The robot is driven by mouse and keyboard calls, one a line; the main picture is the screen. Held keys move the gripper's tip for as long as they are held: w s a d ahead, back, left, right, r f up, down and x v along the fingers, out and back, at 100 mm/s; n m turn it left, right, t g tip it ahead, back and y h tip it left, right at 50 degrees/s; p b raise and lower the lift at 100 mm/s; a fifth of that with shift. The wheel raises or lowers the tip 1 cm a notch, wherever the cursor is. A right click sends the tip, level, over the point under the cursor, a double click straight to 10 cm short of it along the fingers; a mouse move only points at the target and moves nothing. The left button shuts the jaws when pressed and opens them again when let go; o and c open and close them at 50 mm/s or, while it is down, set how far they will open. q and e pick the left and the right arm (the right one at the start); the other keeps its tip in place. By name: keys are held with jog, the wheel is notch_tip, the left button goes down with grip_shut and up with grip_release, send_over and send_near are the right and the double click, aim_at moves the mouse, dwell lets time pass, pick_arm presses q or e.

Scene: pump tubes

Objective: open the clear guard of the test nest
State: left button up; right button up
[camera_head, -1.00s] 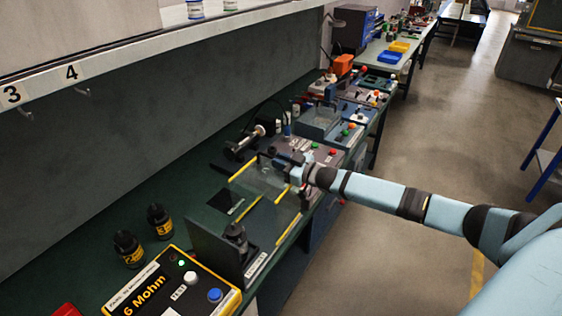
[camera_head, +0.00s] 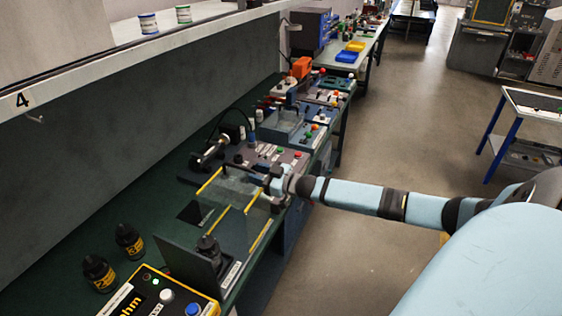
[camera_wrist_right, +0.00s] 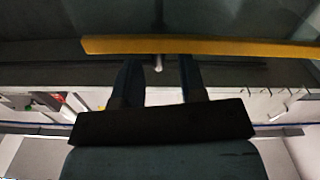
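The test nest (camera_head: 183,262) stands on the green bench, with a dark upright panel and a black knob-like part at its near end. Its clear guard (camera_head: 232,222) has yellow edge strips; how far it is open I cannot tell. My right gripper (camera_head: 262,177) is at the guard's far right end. In the right wrist view, a yellow edge strip (camera_wrist_right: 200,46) crosses just beyond the fingertips. My right gripper (camera_wrist_right: 160,72) has its two dark fingers apart, with a small metal pin (camera_wrist_right: 158,63) showing between them and no clear contact. My left gripper is out of view.
A yellow-rimmed tester box (camera_head: 160,300) sits at the near end, beside two black bottles (camera_head: 129,241). A cylindrical device (camera_head: 210,152) and button-covered fixtures (camera_head: 280,153) stand beyond the nest. The aisle floor (camera_head: 400,140) to the right is clear.

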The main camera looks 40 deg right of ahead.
jog(key=p+v, duration=0.3)
jog(key=v, duration=0.6)
jog(key=shift+s, duration=0.25)
jog(key=shift+d, duration=0.15)
jog(key=s+a+f+m+g+h, duration=0.1)
jog(key=s+a+f, duration=0.45)
jog(key=a, duration=0.25)
jog(key=s+a+f+m+g+h, duration=0.1)
jog(key=s+a+f, duration=0.45)
jog(key=a, duration=0.35)
jog(key=s+a+f+m+g+h, duration=0.2)
jog(key=s+a+g, duration=0.1)
jog(key=s+a, duration=0.9)
jog(key=shift+f+g, duration=0.35)
jog(key=shift+g, duration=0.05)
